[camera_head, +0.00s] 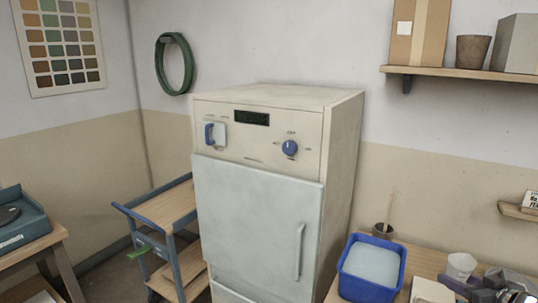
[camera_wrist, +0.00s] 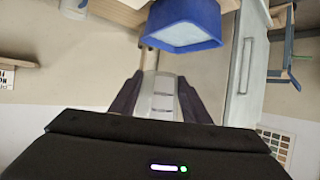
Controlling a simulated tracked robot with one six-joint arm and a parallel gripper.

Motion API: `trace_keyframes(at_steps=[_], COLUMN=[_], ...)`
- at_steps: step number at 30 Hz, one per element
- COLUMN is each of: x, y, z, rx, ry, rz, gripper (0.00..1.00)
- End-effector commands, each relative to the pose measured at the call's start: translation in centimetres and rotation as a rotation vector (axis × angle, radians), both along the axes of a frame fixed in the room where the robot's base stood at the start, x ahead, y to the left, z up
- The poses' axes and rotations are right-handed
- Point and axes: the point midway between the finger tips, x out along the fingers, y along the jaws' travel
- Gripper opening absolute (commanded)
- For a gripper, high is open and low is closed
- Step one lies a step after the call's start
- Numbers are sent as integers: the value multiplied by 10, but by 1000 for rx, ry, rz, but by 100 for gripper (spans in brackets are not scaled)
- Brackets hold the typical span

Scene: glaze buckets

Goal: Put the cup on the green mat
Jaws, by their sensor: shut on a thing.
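My gripper (camera_head: 474,284) is at the lower right of the head view, by the wooden table. Its dark fingers (camera_wrist: 163,98) are shut on a pale cup (camera_head: 461,265). In the wrist view the pale cup (camera_wrist: 152,62) shows between the fingers, partly hidden by them. I cannot tell whether its base touches anything. I see no clear green mat in either view. A small green piece (camera_head: 146,246) shows at the front of the blue cart, but I cannot tell what it is.
A blue bucket (camera_head: 371,267) with pale contents stands on the wooden table (camera_head: 424,257), left of my gripper. A dark pot (camera_head: 382,231) with a stick is behind it. A white block (camera_head: 431,291) is near the gripper. The tall kiln (camera_head: 262,215) stands left of the table.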

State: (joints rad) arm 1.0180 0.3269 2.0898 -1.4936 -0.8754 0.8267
Motion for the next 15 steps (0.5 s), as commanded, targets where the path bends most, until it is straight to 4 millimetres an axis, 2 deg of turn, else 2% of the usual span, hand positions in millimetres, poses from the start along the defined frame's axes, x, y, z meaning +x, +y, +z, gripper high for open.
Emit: trace_keyframes(at_steps=[2, 9, 15], x=[1, 1, 5], y=[-4, -23, -22], z=[2, 8, 7], rx=[-2, -1, 1], ry=[-1, 0, 0], rz=[16, -90, -150], gripper=[16, 16, 16])
